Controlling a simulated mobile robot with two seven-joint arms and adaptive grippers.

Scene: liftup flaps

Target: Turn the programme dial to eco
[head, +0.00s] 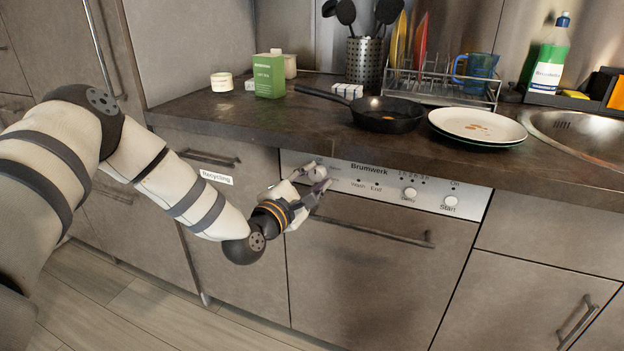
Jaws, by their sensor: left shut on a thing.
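The dishwasher's light control panel (365,180) runs under the worktop and is marked Brumwerk. The programme dial (318,173) is at the left end of the panel. My left gripper (317,178) is at the dial with its fingers around it and is shut on it. The fingers cover part of the dial and the markings around it, so I cannot tell which programme it points to. My right gripper is not in view.
The dishwasher door handle (375,228) sticks out just below my left gripper. Two round buttons, one marked Start (450,201), are to the right. A black pan (388,114), plates (478,126) and a dish rack (440,86) stand on the worktop above.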

